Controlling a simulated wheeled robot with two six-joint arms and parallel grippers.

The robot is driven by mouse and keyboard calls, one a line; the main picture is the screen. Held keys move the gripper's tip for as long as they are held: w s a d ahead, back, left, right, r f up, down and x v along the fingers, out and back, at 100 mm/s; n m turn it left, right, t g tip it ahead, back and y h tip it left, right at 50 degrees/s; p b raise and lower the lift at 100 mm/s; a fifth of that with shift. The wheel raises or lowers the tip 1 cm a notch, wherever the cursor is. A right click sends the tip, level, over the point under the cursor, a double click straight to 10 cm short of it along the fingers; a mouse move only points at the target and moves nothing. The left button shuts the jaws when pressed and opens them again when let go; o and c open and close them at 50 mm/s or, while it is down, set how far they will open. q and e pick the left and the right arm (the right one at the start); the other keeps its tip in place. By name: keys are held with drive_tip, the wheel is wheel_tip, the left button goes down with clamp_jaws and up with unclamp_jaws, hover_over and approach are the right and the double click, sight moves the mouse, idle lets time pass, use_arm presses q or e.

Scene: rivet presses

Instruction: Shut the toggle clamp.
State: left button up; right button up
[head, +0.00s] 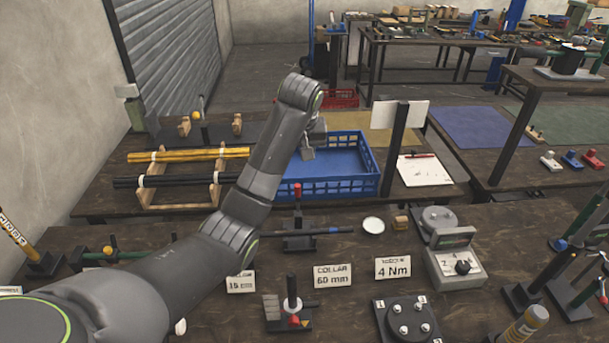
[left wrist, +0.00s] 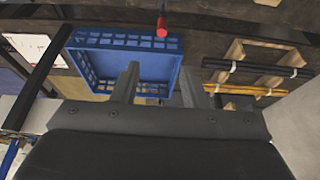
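The toggle clamp (head: 299,238) stands on the near bench in the head view. It has a dark base and a red-tipped handle (head: 297,194) that points up. A dark rod lies across it to the right. In the left wrist view the red handle tip (left wrist: 161,28) shows at the top, beyond the fingers. My left gripper (head: 308,152) hangs in front of the blue crate in the head view, higher than the handle and apart from it. In the left wrist view its two fingers (left wrist: 157,85) are spread with nothing between them. My right gripper is not in view.
A blue crate (head: 325,190) stands behind the clamp. A rack with yellow and black rods (head: 190,155) is to its left. Label cards (head: 332,275), a small press (head: 293,305), a round plate with studs (head: 405,320) and a grey gauge box (head: 455,268) crowd the near bench.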

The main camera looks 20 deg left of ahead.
sight(297, 185)
use_arm(q)
drive_tip(key=x, duration=0.3)
drive_tip(key=p+x, duration=0.1)
drive_tip(key=x, duration=0.3)
drive_tip(key=p+x, duration=0.1)
drive_tip(key=x, duration=0.3)
drive_tip(key=shift+s+f, duration=0.15)
drive_tip(key=shift+s, duration=0.15)
drive_tip(key=x, duration=0.4)
drive_tip(key=shift+w+a+f, duration=0.1)
drive_tip(key=shift+w+f, duration=0.15)
drive_tip(key=shift+f, duration=0.35)
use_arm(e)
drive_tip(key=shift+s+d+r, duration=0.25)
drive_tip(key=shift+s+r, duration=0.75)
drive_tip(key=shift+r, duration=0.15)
use_arm(q)
clamp_jaws()
